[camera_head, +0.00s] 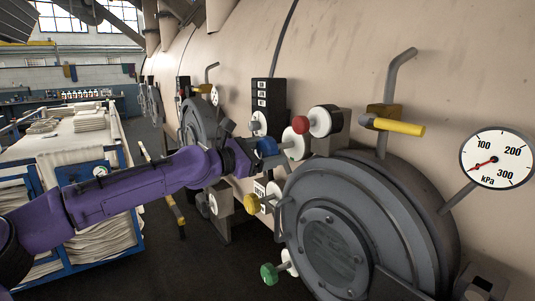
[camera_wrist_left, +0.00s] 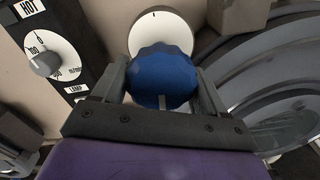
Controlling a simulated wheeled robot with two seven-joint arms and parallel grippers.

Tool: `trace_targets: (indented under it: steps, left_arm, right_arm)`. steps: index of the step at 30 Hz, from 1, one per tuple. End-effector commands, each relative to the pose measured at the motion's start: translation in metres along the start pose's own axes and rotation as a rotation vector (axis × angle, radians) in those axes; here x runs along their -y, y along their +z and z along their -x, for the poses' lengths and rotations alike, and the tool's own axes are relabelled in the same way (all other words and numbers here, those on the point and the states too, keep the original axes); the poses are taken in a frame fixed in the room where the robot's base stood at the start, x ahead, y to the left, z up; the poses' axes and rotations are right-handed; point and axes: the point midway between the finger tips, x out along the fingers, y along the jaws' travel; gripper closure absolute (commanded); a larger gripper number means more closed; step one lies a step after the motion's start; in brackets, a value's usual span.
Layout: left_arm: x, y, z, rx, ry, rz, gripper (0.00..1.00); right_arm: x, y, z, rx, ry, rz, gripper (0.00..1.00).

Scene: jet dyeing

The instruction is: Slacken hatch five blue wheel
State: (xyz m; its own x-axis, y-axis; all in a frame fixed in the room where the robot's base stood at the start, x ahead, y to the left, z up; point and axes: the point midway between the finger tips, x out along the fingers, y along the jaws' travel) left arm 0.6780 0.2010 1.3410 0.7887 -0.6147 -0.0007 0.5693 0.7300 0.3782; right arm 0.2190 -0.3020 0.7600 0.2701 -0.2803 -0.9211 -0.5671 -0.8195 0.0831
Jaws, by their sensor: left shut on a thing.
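The blue wheel (camera_wrist_left: 163,76) is a faceted knob in front of a white round dial plate (camera_wrist_left: 160,32) in the left wrist view. My left gripper (camera_wrist_left: 163,92) has one finger on each side of it and is shut on it. In the head view the blue wheel (camera_head: 267,147) shows partly, with my left gripper (camera_head: 252,156) covering its left side. The wheel sits left of the large grey round hatch (camera_head: 335,240). My right gripper is not in view.
Near the hatch are a red wheel (camera_head: 302,125), a yellow wheel (camera_head: 252,204), a green wheel (camera_head: 269,274), a yellow lever (camera_head: 399,127) and a pressure gauge (camera_head: 497,158). A blue cart (camera_head: 120,158) with stacked cloth stands at left.

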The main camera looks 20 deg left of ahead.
Motion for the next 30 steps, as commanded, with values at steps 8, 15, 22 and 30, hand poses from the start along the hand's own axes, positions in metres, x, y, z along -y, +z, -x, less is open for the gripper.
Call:
trace_targets:
  steps: [8, 15, 22, 30]
  left_arm:
    - [-0.001, -0.001, 0.0, 0.002, 0.001, -0.239, 0.58]
    - [-0.002, -0.001, 0.0, 0.001, 0.001, -0.468, 0.58]
    - [-0.003, 0.0, 0.0, 0.001, 0.002, -0.686, 0.58]
    - [-0.004, 0.001, 0.0, 0.001, 0.002, -0.943, 0.58]
  right_arm:
    - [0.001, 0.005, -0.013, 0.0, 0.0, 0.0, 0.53]
    - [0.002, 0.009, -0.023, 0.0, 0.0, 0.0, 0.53]
    - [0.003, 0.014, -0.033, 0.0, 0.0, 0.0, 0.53]
    - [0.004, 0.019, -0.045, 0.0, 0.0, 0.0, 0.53]
